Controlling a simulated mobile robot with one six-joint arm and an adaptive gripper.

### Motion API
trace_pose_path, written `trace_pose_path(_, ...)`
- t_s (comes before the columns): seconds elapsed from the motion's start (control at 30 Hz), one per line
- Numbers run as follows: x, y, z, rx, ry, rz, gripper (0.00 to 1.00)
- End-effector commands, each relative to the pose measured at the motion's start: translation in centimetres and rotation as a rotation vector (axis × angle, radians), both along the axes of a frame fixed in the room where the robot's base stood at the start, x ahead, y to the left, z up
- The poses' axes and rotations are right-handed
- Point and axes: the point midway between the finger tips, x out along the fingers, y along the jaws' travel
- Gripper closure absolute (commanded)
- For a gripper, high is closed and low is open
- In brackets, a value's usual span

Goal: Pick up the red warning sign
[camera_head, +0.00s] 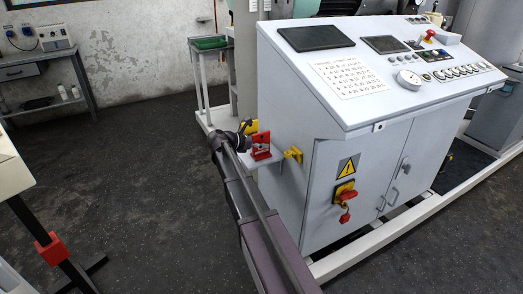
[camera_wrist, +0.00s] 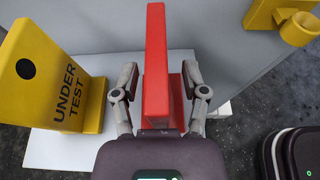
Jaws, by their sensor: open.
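The red warning sign (camera_wrist: 155,65) stands upright on a small white shelf (camera_wrist: 60,150) beside the grey cabinet. In the wrist view it is seen from above, close to edge-on. My gripper (camera_wrist: 160,82) is open, with one finger on each side of the red sign; I cannot tell whether either finger touches it. In the head view the red sign (camera_head: 261,145) shows its face with white markings, and my gripper (camera_head: 243,130) is at its left, partly hidden by my arm.
A yellow "UNDER TEST" sign (camera_wrist: 55,75) stands close to the left finger. A yellow bracket (camera_wrist: 295,22) juts from the control cabinet (camera_head: 330,130) at the right. A green tray (camera_head: 208,43) is on a stand behind. Open floor (camera_head: 130,150) lies to the left.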

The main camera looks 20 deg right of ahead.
Motion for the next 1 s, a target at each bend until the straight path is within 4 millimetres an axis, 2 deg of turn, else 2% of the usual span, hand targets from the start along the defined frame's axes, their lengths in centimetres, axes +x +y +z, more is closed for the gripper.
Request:
trace_pose_path(0.47, 0.0, 0.05, 0.03, 0.0, 0.0, 0.0, 0.43)
trace_pose_path(0.67, 0.0, 0.06, 0.03, 0.0, 0.0, 0.0, 0.99)
trace_pose_path(1.0, 0.0, 0.05, 0.04, 0.0, 0.0, 0.0, 1.0)
